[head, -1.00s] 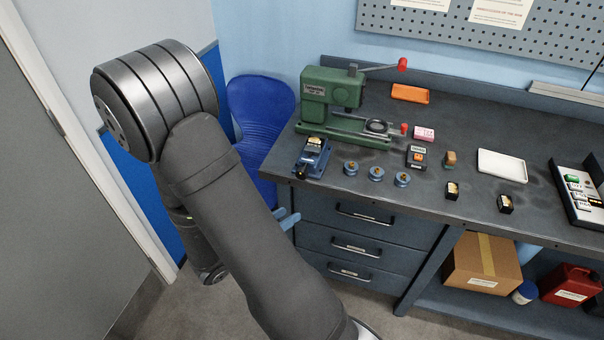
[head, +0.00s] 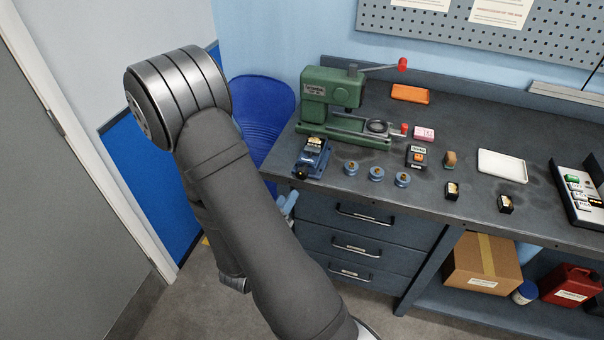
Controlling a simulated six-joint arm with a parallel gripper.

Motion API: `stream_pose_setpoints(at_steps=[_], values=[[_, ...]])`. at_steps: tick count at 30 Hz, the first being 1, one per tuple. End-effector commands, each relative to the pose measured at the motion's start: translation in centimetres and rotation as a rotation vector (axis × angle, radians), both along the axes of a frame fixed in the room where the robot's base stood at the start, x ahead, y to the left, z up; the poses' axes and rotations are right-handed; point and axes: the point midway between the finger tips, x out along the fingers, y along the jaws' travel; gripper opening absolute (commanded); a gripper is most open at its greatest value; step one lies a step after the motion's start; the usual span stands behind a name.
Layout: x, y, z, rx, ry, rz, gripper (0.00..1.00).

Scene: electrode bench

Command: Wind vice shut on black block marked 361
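The small blue vice (head: 309,162) stands at the front left corner of the bench. A block with a pale, tan-looking top (head: 317,143) sits at its jaws. I cannot read any mark on it or tell whether the jaws touch it. Two dark blocks with pale labels stand near the bench's front edge, one at the middle (head: 452,191) and one further right (head: 505,204). Their marks are too small to read. My arm fills the left of the view, short of the bench.
A green press (head: 332,95) stands behind the vice. Several blue round pieces (head: 376,174) lie right of the vice. A dark device (head: 416,156), a white tray (head: 502,166) and an orange tray (head: 410,94) are further right. A blue chair (head: 262,110) stands left of the bench.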

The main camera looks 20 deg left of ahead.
Motion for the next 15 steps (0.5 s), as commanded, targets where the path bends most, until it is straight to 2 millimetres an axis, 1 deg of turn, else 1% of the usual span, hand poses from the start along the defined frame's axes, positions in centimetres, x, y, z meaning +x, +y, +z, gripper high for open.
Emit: stream_pose_setpoints(at_steps=[1,11,15], values=[[0.7,-0.2,0.0,0.002,-0.001,-0.005,0.39],[5.3,-0.7,0.0,0.002,-0.002,-0.006,0.39],[7.4,-0.8,0.0,0.003,-0.001,-0.005,0.39]])
